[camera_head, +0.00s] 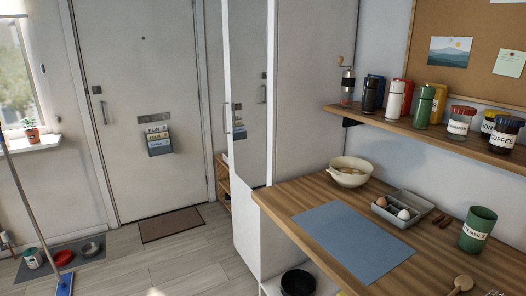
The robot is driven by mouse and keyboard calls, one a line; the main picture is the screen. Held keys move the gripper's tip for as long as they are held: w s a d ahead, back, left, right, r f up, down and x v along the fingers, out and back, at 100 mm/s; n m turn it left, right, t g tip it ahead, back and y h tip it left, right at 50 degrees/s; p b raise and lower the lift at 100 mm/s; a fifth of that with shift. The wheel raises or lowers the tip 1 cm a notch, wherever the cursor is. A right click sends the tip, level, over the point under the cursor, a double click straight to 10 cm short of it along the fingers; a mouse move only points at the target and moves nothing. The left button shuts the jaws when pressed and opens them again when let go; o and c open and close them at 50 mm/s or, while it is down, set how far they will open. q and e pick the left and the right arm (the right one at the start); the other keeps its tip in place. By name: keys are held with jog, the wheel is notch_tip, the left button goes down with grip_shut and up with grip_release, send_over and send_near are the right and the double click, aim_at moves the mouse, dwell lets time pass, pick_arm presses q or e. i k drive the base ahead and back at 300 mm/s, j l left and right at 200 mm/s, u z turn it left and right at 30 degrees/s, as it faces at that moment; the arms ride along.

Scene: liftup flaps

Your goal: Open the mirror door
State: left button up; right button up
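The mirror door (249,60) is a tall, narrow panel with a white frame, left of the wooden counter. Its glass reflects a pale door. A slim handle (228,117) shows at its left edge. The door is seen at a steep angle, and I cannot tell whether it is fully shut. Its top is cut off by the frame. Neither of my grippers is in view.
The wooden counter (281,190) holds a bowl (350,171), a blue mat (353,240), an egg tray (394,223) and a green utensil cup (478,229). A shelf (434,130) with jars hangs above. Bare floor (197,262) lies left, with a doormat (171,224).

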aim_at(250, 28)
jog(key=i+j+z, duration=0.6)
jog(key=j, duration=0.15)
jog(key=i+j+z, duration=0.2)
jog(key=j, duration=0.15)
jog(key=i+j+z, duration=0.2)
jog(key=j, duration=0.2)
jog(key=j+z, duration=0.2)
jog(key=j, duration=0.2)
